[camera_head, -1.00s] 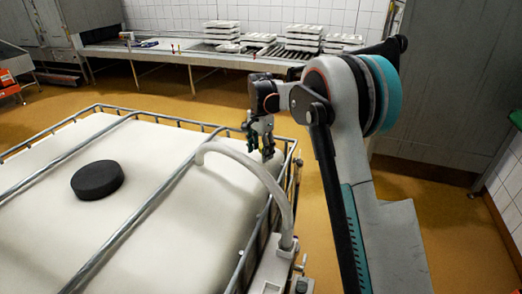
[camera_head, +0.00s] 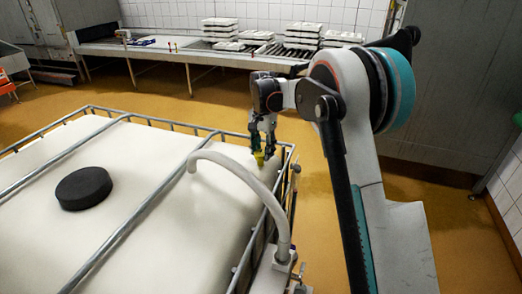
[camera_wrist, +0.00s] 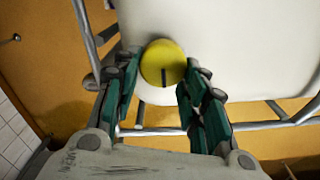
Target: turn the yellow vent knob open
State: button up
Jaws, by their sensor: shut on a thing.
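The yellow vent knob (camera_wrist: 163,60) is round, with a dark line from near its middle towards its lower edge in the wrist view. My gripper (camera_wrist: 163,73) has its green-padded fingers on either side of the knob, shut on it. In the head view, the knob (camera_head: 259,158) shows as a small yellow spot below the fingertips of my gripper (camera_head: 262,149), at the far right part of the white tank (camera_head: 140,175). What lies under the knob is hidden.
A metal cage with bars (camera_head: 120,232) surrounds the tank. A black lid (camera_head: 84,188) sits on the tank's top. A curved pale pipe (camera_head: 262,190) rises close beside my gripper. A bench (camera_head: 170,53) with stacked white moulds (camera_head: 303,36) stands at the back.

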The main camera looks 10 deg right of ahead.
jog(key=n, duration=0.2)
jog(key=shift+s+a+f+n, duration=0.1)
jog(key=shift+s+a+n, duration=0.2)
jog(key=shift+n, duration=0.1)
jog(key=n, duration=0.2)
jog(key=shift+a+n+b, duration=0.1)
jog(key=shift+n+b, duration=0.3)
jog(key=n, duration=0.6)
jog(key=shift+b, duration=0.3)
jog(key=shift+n, duration=0.4)
jog(key=o, duration=1)
jog(key=shift+o, duration=0.2)
